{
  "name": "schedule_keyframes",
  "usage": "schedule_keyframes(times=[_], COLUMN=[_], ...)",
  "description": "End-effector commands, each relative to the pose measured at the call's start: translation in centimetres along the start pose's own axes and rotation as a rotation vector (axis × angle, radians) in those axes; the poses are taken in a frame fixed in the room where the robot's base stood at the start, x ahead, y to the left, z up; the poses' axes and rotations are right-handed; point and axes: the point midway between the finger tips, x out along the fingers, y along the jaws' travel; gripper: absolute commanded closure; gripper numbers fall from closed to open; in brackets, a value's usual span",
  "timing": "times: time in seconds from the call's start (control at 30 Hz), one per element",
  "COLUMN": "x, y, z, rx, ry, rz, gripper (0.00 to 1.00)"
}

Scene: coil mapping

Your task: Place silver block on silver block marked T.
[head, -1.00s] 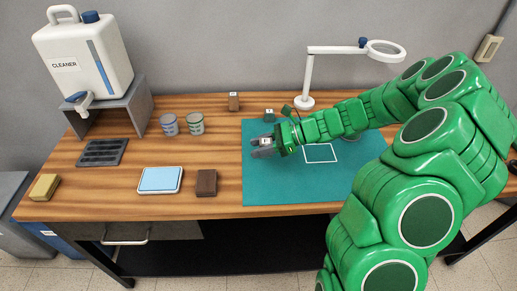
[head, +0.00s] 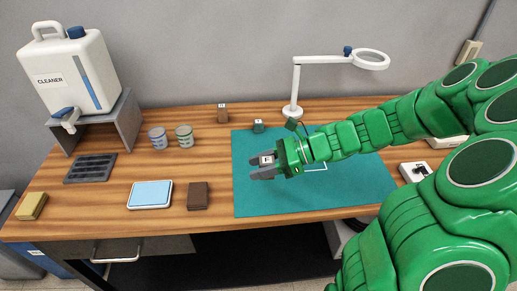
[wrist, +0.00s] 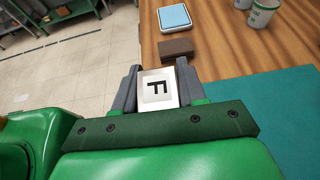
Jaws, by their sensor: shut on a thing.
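My gripper (head: 262,169) is shut on a silver block (head: 267,160) whose top label reads F. It is over the left part of the teal mat (head: 250,200). In the wrist view the block (wrist: 158,92) sits between the two grey fingers, its F label facing the camera. A small green block (head: 258,126) with a white label stands at the mat's back edge, behind my gripper. A brown block (head: 222,113) with a white label stands further back. Their letters are too small to read surely. I cannot make out a silver block marked T.
A white outline (head: 318,168) on the mat is partly hidden by my arm. A magnifier lamp (head: 295,90) stands behind. Two cups (head: 158,138), a blue-topped pad (head: 150,194) and a dark brown block (head: 197,196) lie left. The mat's front left is clear.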

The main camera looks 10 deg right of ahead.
Motion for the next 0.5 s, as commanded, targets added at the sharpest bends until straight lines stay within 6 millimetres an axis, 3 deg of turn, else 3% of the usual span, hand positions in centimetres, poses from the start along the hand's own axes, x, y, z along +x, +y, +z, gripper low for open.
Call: schedule_keyframes(times=[0.17,0.4,0.5], x=[0.1,-1.2,-2.0], y=[-4.6,-14.2,-17.2], z=[1.1,3.1,3.5], rx=[0.047,0.160,0.204], ry=[0.000,-0.002,-0.003], rz=[-0.117,-0.393,-0.496], gripper=[0.98,0.98,0.98])
